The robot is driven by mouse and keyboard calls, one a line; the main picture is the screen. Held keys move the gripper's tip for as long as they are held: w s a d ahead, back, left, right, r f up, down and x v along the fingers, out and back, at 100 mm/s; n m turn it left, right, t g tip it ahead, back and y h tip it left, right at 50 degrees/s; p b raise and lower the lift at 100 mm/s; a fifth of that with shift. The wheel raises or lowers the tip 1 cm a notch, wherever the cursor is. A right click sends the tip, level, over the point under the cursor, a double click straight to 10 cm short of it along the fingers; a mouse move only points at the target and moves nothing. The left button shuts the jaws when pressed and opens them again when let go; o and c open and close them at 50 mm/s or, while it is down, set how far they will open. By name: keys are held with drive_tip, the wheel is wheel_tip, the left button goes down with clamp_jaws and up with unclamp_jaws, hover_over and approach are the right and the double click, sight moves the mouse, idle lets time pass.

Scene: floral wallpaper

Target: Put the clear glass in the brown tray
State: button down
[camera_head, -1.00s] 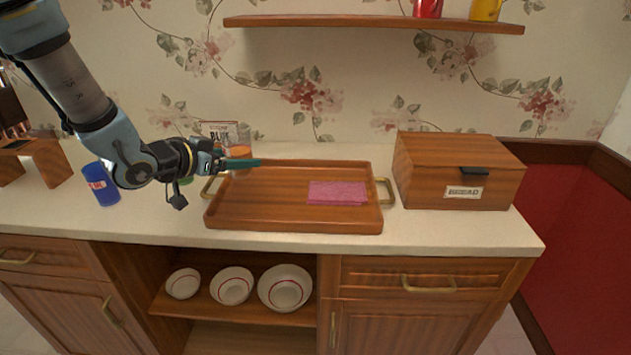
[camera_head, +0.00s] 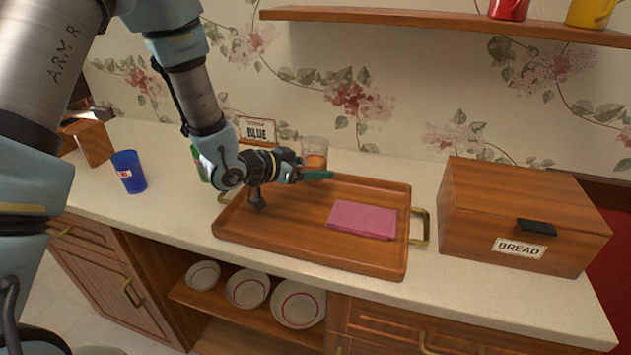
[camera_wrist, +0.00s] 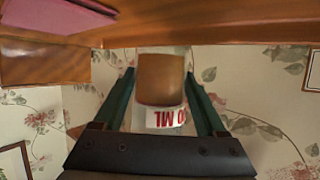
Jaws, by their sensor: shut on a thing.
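The clear glass (camera_head: 315,147) holds an orange-brown content and stands upright at the back edge of the brown tray (camera_head: 300,258). My gripper (camera_head: 318,174) is at the glass, in front of it in the head view. In the wrist view, which is upside down, the glass (camera_wrist: 161,80) lies between the two green fingers of my gripper (camera_wrist: 162,95), and a white label with red "ML" print shows on it. The gripper is shut on the glass. Whether the glass base touches the counter is hidden.
A pink cloth (camera_head: 362,220) lies on the tray's right part; its left part is bare. The bread box (camera_head: 520,215) stands right of the tray.

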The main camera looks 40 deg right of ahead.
sight(306, 182)
drive_tip(key=shift+f+p, duration=0.55)
drive_tip(key=shift+f, duration=1.5)
drive_tip(key=shift+f, duration=0.2)
unclamp_jaws()
